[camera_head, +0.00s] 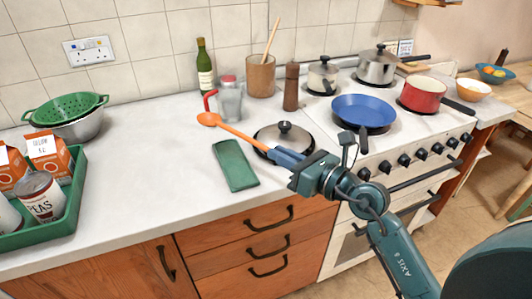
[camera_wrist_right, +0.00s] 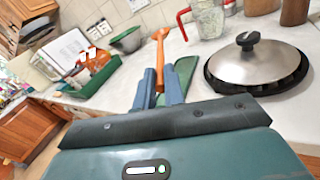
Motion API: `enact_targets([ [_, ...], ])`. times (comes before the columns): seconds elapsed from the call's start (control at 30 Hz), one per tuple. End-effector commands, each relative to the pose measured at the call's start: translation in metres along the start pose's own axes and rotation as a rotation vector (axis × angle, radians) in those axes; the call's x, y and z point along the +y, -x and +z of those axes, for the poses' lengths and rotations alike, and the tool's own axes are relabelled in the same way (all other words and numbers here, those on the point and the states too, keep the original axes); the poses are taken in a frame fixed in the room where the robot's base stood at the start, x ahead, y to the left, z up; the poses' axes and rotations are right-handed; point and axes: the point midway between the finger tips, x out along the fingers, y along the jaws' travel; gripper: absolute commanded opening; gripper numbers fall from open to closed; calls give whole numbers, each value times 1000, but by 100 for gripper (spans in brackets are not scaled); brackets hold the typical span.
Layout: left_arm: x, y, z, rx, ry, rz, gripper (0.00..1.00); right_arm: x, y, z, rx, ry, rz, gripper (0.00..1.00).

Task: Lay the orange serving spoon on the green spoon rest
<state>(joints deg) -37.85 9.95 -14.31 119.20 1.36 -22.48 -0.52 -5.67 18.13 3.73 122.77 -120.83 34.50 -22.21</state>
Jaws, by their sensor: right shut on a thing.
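The orange serving spoon (camera_head: 232,130) is held by my right gripper (camera_head: 285,157), which is shut on its handle. Its bowl points to the left and away, above the counter. In the right wrist view the spoon (camera_wrist_right: 160,48) stretches out beyond the two blue fingers (camera_wrist_right: 158,88). The green spoon rest (camera_head: 235,166) lies flat on the white counter, just left of the gripper and below the spoon in the picture. In the right wrist view it is partly hidden behind the fingers (camera_wrist_right: 184,72). The left gripper does not show in either view.
A lidded pan (camera_head: 284,138) stands close behind the gripper. A glass jug (camera_head: 230,102) with a red handle stands behind the spoon's bowl. A green tray (camera_head: 75,205) with cans and cartons is at the left. The counter between tray and spoon rest is clear.

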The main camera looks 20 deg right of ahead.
Motion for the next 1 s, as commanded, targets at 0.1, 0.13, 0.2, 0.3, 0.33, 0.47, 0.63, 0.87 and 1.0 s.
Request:
enact_targets([
  [0.1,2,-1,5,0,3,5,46,-3,0,-5,-18,-3,-12,0],
  [0.13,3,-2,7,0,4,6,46,-4,0,-6,-18,-3,-13,0],
  [0.2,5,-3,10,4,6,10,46,-4,-1,-11,-18,-2,-12,0],
  [0.3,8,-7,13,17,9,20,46,-6,-1,-21,-18,-2,-12,0],
  [0.33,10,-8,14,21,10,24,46,-7,-1,-24,-18,-2,-11,0],
  [0.47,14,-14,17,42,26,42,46,-10,-2,-37,-19,-2,-11,0],
  [0.63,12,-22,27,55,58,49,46,-13,-2,-54,-18,-1,-11,0],
  [0.87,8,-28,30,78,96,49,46,-17,-2,-72,-17,-2,-11,0],
  [1.0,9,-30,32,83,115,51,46,-18,-3,-80,-16,-3,-11,0],
])
